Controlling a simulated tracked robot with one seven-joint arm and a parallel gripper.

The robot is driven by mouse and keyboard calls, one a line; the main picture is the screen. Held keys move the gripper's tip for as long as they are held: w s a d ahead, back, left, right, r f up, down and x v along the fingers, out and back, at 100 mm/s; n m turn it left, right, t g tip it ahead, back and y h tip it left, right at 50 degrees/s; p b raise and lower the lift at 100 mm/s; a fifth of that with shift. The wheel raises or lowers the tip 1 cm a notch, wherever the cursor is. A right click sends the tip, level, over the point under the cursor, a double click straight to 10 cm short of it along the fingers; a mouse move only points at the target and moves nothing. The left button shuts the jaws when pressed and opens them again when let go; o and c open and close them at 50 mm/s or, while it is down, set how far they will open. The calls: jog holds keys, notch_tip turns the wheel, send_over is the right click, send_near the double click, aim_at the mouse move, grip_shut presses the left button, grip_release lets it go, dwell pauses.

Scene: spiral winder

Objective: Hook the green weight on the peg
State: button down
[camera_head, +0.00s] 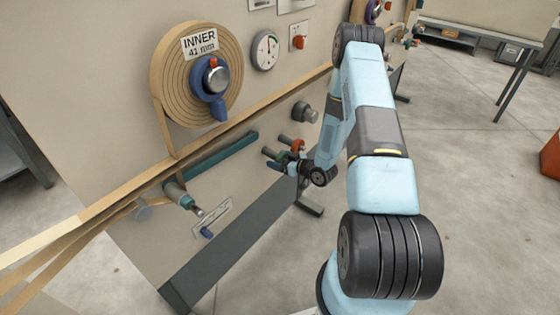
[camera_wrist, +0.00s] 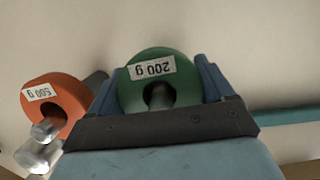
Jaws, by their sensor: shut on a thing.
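The green weight (camera_wrist: 128,90) is a ring with an upside-down "200 g" label in the wrist view. My gripper (camera_wrist: 160,85) has one blue finger on each side of it and is shut on it. A dark rod end (camera_wrist: 158,97) shows in the ring's hole; I cannot tell how far it passes through. In the head view the green weight (camera_head: 281,158) is small and partly hidden by my gripper (camera_head: 286,166), close to the panel's short pegs (camera_head: 268,152). I cannot tell which peg the task means.
An orange 500 g weight (camera_wrist: 70,103) hangs on a metal peg (camera_wrist: 45,131) beside the green one. A teal bar (camera_head: 222,156) crosses the panel to the left, with a pin (camera_head: 195,208) below. A grey knob (camera_head: 304,112) juts out above. The wooden strip (camera_head: 245,122) runs diagonally.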

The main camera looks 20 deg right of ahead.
grip_release()
jog(key=v, duration=1.4)
jog(key=w+d+r+g+h, duration=0.25)
jog(key=w+r+h, duration=0.35)
jog(key=r, duration=0.6)
notch_tip(320, 180, up, 17)
jog(key=s+m+h, duration=0.2)
jog(key=h, duration=0.2)
jog(key=s+a+r+m+g+h, duration=0.1)
jog(key=s+a+r+m+g, duration=0.2)
jog(key=s+r, duration=1.05)
jog(key=s+a+r+m+y, duration=0.1)
jog(key=s+a+r, duration=0.1)
jog(key=s, duration=0.6)
jog(key=s+a+r+g, duration=0.1)
jog(key=s+a+r, duration=0.1)
jog(key=s+a, duration=0.3)
jog(key=s, duration=0.4)
jog(key=shift+a+r+m+y, duration=0.2)
jog(key=shift+a+m+y, duration=0.1)
jog(key=shift+m+y, duration=0.1)
